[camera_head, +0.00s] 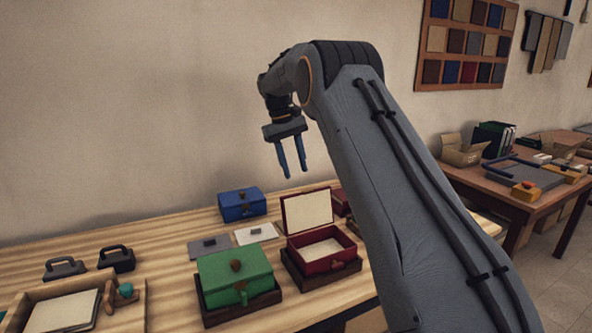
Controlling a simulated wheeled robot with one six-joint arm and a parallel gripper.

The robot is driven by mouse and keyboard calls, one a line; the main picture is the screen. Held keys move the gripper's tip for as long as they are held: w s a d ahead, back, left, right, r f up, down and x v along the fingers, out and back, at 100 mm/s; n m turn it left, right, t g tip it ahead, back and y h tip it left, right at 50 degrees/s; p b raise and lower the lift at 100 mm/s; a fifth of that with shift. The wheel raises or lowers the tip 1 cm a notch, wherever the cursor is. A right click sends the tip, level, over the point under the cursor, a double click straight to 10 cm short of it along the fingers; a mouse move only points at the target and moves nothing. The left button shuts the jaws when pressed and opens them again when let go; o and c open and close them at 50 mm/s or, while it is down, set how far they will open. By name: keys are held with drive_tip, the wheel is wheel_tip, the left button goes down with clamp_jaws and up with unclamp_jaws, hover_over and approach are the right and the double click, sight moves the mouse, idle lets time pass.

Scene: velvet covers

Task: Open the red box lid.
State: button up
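The red box (326,258) sits in a dark tray on the wooden table, right of the green box. Its lid (307,210) stands raised at the back, showing a cream inner face. The inside of the box is cream and looks empty. My gripper (295,174) hangs above and behind the raised lid in the picture, pointing down. Its two blue fingers are apart with nothing between them. It looks clear of the lid.
A closed green box (235,277) stands left of the red box, and a closed blue box (242,204) behind. A dark red box (341,201) is partly hidden by my arm. Flat grey (209,246) and white (256,233) pieces lie between. Dark handled tools (116,258) stand left.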

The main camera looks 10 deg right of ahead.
drive_tip(key=shift+w+p+v, duration=0.15)
drive_tip(key=shift+p+v, duration=0.35)
drive_tip(key=shift+v, duration=0.55)
drive_tip(key=shift+w+p+v, duration=0.1)
drive_tip(key=shift+p+v, duration=0.35)
drive_tip(key=shift+v, duration=0.65)
drive_tip(key=shift+s+f, duration=0.1)
drive_tip(key=s+f+y, duration=0.1)
drive_tip(key=s+f, duration=0.4)
drive_tip(key=s, duration=0.8)
drive_tip(key=s+f+m+t, duration=0.1)
drive_tip(key=s+f, duration=0.3)
drive_tip(key=s, duration=1)
drive_tip(key=s+a+f+m+t+y, duration=0.1)
drive_tip(key=s+f, duration=0.4)
drive_tip(key=s, duration=0.9)
drive_tip(key=shift+s+f+y+b, duration=0.25)
drive_tip(key=shift+f+y+b, duration=0.05)
drive_tip(key=shift+b, duration=0.05)
